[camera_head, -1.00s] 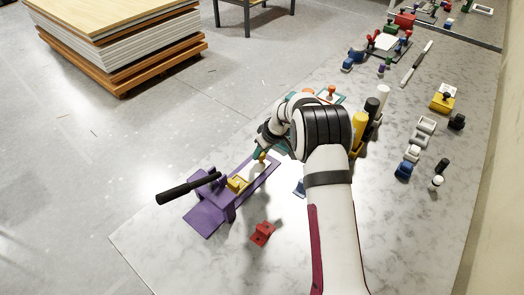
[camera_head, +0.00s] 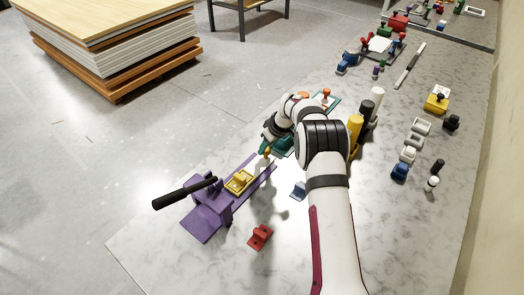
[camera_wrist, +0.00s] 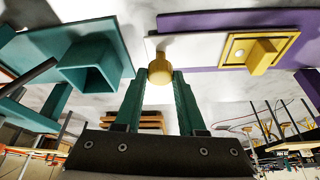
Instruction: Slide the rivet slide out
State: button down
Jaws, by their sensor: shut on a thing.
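The purple press (camera_head: 207,220) with its black lever handle (camera_head: 183,192) stands at the table's left edge. Its slide carries a yellow holder (camera_head: 240,181) with a raised yellow block; the holder sits in front of the press on the purple base. In the wrist view, the pale slide (camera_wrist: 200,48) joins the yellow holder (camera_wrist: 262,52) on the right to a round yellow knob (camera_wrist: 160,68). My gripper (camera_wrist: 160,80) is shut on this knob, a finger on each side. In the head view my gripper (camera_head: 268,148) is at the slide's outer end.
A teal fixture with a square socket (camera_wrist: 92,68) is close beside my gripper in the wrist view. A red block (camera_head: 260,237) and a blue block (camera_head: 299,190) lie near the press. Yellow, black and white cylinders (camera_head: 366,112) stand right of my arm.

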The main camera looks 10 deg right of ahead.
jog(key=c, duration=0.9)
grip_release()
jog(key=shift+w+d+r, duration=0.1)
jog(key=shift+w+d, duration=0.15)
jog(key=shift+c, duration=0.2)
jog(key=o, duration=0.4)
jog(key=shift+s+a, duration=0.1)
jog(key=shift+o, duration=0.2)
jog(key=v, duration=1.5)
jog(key=shift+s+r, duration=0.25)
jog(key=shift+r, duration=0.05)
